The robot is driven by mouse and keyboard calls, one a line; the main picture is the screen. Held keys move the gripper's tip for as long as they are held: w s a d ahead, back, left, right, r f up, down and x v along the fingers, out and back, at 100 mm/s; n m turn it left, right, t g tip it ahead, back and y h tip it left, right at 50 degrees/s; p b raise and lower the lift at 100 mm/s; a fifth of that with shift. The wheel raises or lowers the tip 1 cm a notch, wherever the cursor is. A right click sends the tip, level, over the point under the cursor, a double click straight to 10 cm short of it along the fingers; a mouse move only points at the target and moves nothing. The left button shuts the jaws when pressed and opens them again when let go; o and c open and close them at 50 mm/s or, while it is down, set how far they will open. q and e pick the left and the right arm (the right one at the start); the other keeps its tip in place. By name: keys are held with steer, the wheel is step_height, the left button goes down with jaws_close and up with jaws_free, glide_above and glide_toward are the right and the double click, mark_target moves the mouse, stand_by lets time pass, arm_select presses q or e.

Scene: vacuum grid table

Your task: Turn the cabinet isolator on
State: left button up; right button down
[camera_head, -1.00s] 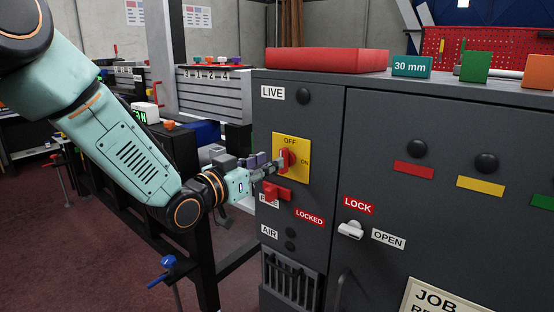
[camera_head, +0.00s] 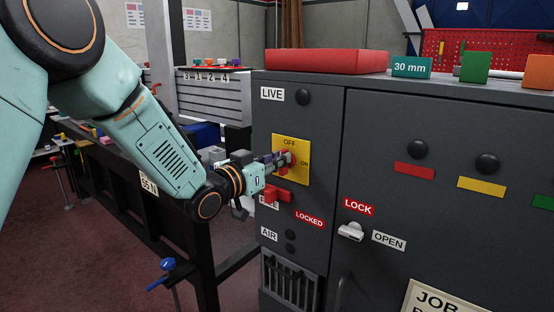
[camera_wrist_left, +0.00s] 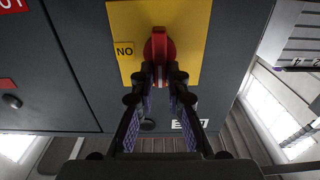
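The cabinet isolator is a red rotary handle (camera_head: 284,161) on a yellow plate (camera_head: 304,146) marked OFF at the top and ON at the right. In the left wrist view the plate is upside down; the handle (camera_wrist_left: 159,44) stands upright, along the OFF direction, with ON off to its side. My left gripper (camera_head: 286,160) is at the handle. In the wrist view its fingertips (camera_wrist_left: 161,74) lie close on both sides of the handle's ridge and appear shut on it. The fingers hide part of the handle. My right gripper is not in view.
A red lever (camera_head: 277,195) sits just below the plate, close under the gripper. A white latch (camera_head: 350,231) lies lower right between LOCK and OPEN labels. The red box (camera_head: 325,62) and several blocks stand on the cabinet top. A dark bench frame (camera_head: 130,195) stands left of the cabinet.

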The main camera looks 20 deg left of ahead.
arm_select(q)
jaws_close()
steer(key=shift+m, duration=0.3)
steer(key=shift+s+d+f+m+b, duration=0.2)
steer(key=shift+m+b, duration=0.75)
steer(key=shift+m, duration=1.7)
steer(key=shift+w+d+f+m+b, duration=0.2)
steer(key=shift+m+b, duration=0.7)
steer(key=shift+m, duration=1.7)
steer(key=shift+s+d+f+m+b, duration=0.3)
steer(key=shift+m+b, duration=0.65)
steer(key=shift+m, duration=1.7)
steer(key=shift+r, duration=0.1)
